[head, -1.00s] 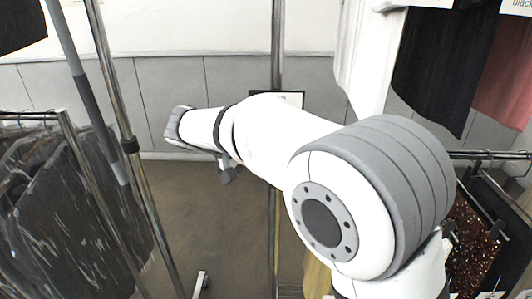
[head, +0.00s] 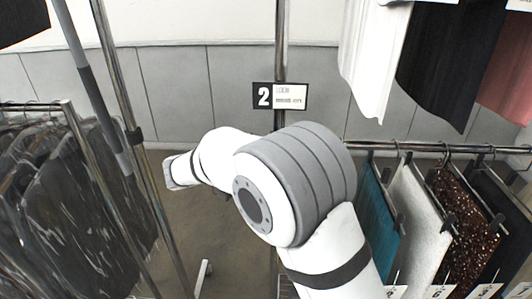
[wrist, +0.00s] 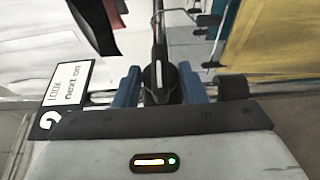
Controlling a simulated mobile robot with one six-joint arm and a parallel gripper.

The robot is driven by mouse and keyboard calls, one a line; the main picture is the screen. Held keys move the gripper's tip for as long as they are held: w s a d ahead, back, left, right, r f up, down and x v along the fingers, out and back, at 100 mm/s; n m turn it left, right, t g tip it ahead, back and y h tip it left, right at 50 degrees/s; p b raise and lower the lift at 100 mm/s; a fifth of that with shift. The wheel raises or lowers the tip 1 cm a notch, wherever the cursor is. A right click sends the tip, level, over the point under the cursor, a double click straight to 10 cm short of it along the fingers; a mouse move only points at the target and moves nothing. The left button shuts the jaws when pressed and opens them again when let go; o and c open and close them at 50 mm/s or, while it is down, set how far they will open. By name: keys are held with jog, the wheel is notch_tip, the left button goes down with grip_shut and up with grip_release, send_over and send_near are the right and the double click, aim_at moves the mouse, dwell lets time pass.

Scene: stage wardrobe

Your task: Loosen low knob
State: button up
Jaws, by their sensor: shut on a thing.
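In the wrist view, my gripper (wrist: 160,86) has its two blue fingers on either side of a black knob (wrist: 158,72) with a pale stripe, and is shut on it. A second dark, round part (wrist: 232,87) shows just right of the right finger. In the head view my arm reaches left past the upright post (head: 280,45); my gripper and the held knob are hidden there.
A sign with a 2 (head: 280,96) is on the post and shows in the wrist view (wrist: 65,95). Dark garments (head: 85,205) hang at left. White and black clothes (head: 440,60) hang upper right, with a lower rail (head: 430,147) of garments beneath. Some floor is open at left centre.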

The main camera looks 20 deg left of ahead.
jog(key=shift+f, duration=0.1)
dwell(0.3)
jog(key=o, duration=1)
jog(key=shift+c, duration=0.2)
jog(key=v, duration=0.8)
jog(key=shift+b, duration=0.3)
jog(key=shift+d, duration=0.1)
